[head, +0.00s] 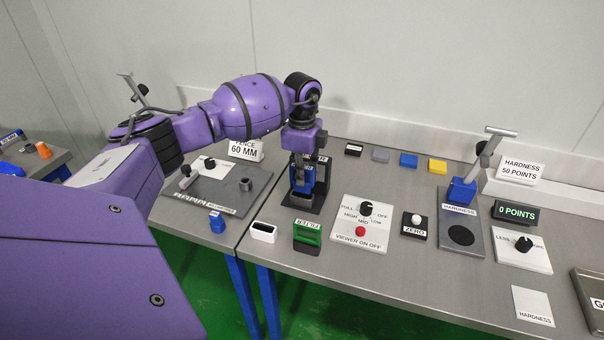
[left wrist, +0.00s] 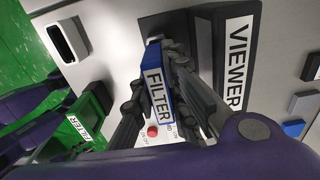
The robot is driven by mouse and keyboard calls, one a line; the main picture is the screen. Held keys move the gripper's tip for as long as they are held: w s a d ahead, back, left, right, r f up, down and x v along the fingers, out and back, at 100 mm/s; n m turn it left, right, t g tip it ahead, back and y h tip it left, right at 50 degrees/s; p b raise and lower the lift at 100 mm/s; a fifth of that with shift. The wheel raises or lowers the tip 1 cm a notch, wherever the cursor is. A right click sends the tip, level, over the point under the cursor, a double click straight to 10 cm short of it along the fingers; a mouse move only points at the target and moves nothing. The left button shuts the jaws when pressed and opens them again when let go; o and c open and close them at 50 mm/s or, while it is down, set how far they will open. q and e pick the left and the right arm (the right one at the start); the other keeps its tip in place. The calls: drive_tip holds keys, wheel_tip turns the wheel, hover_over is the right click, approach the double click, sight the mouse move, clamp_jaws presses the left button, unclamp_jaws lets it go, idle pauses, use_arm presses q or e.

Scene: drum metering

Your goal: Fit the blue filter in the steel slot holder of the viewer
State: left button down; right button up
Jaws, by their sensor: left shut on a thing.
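My left gripper (head: 304,180) reaches down over the black viewer (head: 320,185) on the steel table. The left wrist view shows the left gripper (left wrist: 165,90) shut on the blue filter (left wrist: 157,88), whose white face reads FILTER. The viewer (left wrist: 238,60) lies beside the filter in that view. A small steel part (left wrist: 154,39) shows at the filter's far end and may be the slot holder. The fingers and filter hide most of it. I cannot tell whether the filter is seated there. My right gripper is out of view.
A viewer switch panel (head: 362,226) is right of the viewer. Several small coloured blocks, including a blue one (head: 408,160), line the back.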

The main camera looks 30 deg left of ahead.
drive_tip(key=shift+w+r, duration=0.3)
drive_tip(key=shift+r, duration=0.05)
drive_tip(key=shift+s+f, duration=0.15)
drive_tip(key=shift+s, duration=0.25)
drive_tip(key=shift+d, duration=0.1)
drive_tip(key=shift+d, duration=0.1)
use_arm(q)
drive_tip(key=shift+f, duration=0.15)
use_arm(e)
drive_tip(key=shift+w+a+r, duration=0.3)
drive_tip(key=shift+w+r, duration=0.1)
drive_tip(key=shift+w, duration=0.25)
